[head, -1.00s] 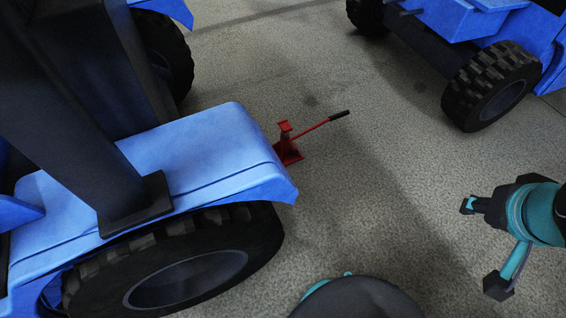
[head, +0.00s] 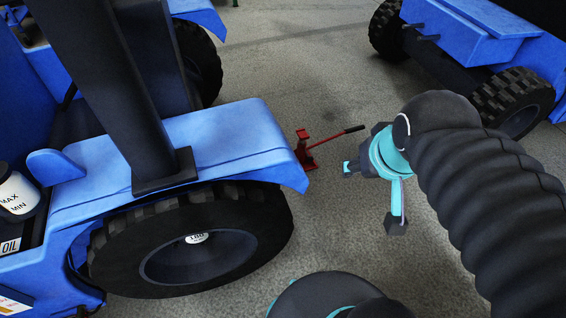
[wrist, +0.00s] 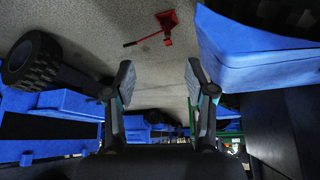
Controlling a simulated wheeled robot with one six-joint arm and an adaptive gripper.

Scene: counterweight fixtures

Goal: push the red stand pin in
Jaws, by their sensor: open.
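The red stand (head: 305,150) is on the concrete floor just beyond the blue vehicle's fender. Its red lever with a black grip (head: 352,129) points to the right. It also shows in the wrist view as a red stand (wrist: 167,20) with its lever toward the left, ahead of the jaws. The pin is too small to tell apart. My gripper (head: 348,167) is right of the stand and apart from it. In the wrist view my gripper (wrist: 158,85) has its two fingers spread with nothing between them.
A blue vehicle with a fender (head: 225,140) and a large black tyre (head: 130,265) stands at the left, close to the stand. Another blue vehicle (head: 490,45) stands at the upper right. The floor (head: 310,70) between them is clear.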

